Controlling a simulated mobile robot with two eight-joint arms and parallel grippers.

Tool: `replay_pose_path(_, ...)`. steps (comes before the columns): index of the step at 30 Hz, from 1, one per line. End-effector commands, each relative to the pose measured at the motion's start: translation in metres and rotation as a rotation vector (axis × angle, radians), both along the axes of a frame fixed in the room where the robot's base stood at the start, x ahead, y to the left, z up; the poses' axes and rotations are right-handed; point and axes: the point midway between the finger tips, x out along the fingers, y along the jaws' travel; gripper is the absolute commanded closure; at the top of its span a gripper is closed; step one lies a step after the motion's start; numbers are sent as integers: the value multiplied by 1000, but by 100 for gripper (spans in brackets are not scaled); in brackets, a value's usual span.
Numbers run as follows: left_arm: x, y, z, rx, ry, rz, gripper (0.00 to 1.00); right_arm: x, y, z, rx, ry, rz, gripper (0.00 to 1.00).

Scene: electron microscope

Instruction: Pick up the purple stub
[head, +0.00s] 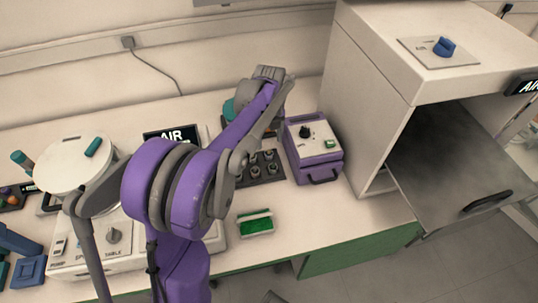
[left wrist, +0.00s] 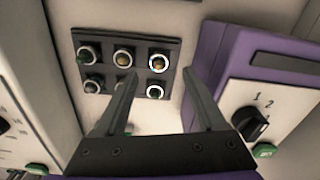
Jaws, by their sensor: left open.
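A dark stub holder (left wrist: 106,70) with several small round stubs in two rows lies ahead of my left gripper in the left wrist view. The stub tops look green, brownish or dark, and I cannot pick out a clearly purple one. In the head view the holder (head: 281,174) lies on the bench, partly behind my purple left arm. My left gripper (left wrist: 160,75) is open, its two fingers apart with nothing seen between them. Its right fingertip is just right of the holder, and its left fingertip overlaps the lower row in the picture. My right gripper is not in view.
A purple and white box with a black knob (head: 318,150) stands right of the holder. A large open cabinet (head: 380,75) is farther right. A green and white block (head: 256,226) lies near the bench front. A white machine (head: 75,165) stands at left.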

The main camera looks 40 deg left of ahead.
Motion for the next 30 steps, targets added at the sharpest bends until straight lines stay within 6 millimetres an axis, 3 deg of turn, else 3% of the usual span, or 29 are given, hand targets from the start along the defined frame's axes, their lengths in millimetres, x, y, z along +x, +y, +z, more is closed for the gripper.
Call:
replay_pose_path(12,-2,0,-50,0,0,1,28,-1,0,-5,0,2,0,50)
replay_pose_path(21,-2,0,-55,0,-1,1,28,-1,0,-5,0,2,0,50)
replay_pose_path(30,-2,0,-54,0,-1,1,82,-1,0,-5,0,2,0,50)
